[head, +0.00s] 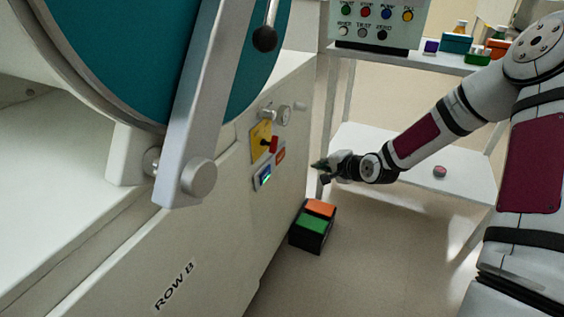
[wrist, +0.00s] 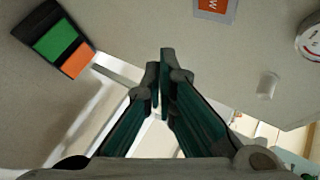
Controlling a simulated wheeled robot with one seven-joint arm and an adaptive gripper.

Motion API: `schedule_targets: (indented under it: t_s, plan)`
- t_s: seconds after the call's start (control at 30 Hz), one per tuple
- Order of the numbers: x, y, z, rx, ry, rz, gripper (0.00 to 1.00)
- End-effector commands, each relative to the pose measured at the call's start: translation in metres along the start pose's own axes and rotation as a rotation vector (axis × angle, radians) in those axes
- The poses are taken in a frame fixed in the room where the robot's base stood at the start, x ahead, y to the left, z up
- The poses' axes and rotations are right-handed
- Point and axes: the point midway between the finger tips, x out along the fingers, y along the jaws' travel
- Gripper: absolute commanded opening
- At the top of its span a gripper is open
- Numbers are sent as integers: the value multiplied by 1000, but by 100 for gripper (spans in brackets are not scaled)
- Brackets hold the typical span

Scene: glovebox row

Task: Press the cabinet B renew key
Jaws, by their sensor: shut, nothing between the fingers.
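The cabinet (head: 215,215) marked "ROW B" has a small orange-red key or plate (head: 280,154) on its front, right of a lit blue-green display (head: 263,178). Its lettering is too small to read in the head view. In the wrist view an orange plate ending in a "W" (wrist: 214,6) is cut off by the top edge; it looks like the same one. My gripper (head: 318,166) is to the right of this panel, apart from it. In the wrist view its fingers (wrist: 164,85) are closed together and empty, below the orange plate.
A white peg (wrist: 268,86) juts from the cabinet. A green-and-orange box (head: 313,226) stands on the floor below. A shelf with a button box (head: 376,33) is behind.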

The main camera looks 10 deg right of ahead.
Motion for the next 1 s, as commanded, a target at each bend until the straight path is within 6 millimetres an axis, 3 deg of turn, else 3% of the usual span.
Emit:
schedule_targets:
  t_s: [0.53, 1.0]
  plan:
    - [6, -2, 3, 8, 0, -8, 0]
    - [46, -31, 32, 6, 0, -9, 0]
